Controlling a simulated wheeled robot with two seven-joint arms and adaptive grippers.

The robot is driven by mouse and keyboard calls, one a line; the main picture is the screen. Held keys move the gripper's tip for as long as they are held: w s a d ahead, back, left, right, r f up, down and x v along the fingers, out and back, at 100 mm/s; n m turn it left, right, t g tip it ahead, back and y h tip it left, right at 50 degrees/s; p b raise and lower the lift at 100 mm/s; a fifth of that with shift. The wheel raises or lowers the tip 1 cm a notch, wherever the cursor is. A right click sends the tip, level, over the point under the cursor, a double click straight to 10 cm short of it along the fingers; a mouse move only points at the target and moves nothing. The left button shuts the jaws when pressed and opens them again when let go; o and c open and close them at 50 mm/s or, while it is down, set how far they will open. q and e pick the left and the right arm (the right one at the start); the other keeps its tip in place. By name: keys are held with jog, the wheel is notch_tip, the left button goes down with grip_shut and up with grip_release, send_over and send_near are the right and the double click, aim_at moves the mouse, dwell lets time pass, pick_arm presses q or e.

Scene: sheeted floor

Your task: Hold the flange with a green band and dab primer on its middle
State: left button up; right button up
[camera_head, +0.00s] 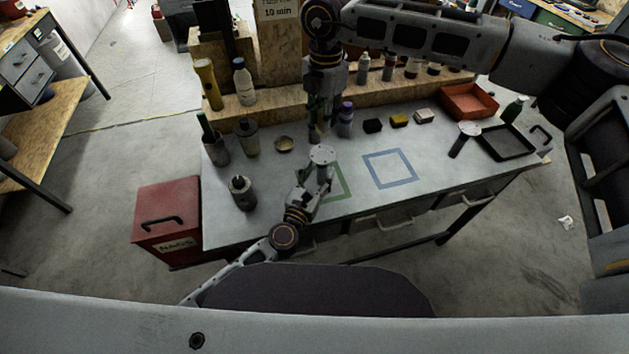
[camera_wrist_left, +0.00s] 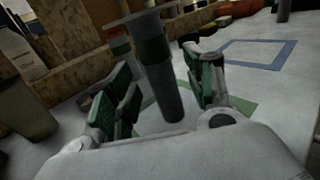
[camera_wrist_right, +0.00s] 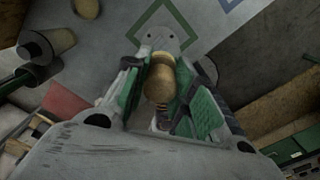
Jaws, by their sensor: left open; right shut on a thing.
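The flange with a green band stands upright in the green square outline on the table, its round grey plate (camera_head: 322,154) on top. In the left wrist view its green band (camera_wrist_left: 153,48) sits on a dark stem. My left gripper (camera_head: 318,182) is open, with its fingers on either side of that stem; contact cannot be told. My right gripper (camera_head: 318,130) points down above and behind the flange. It is shut on a tan, round-tipped dauber (camera_wrist_right: 160,82). In the right wrist view the dauber's tip is near the grey plate; whether they touch is unclear.
A blue square outline (camera_head: 390,169) is empty. A grey canister (camera_head: 242,193) stands at the front left. Bottles, small blocks and a red bin (camera_head: 468,101) line the back.

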pick_arm(q)
jog(key=shift+x, duration=1.45)
grip_shut()
dwell(0.5)
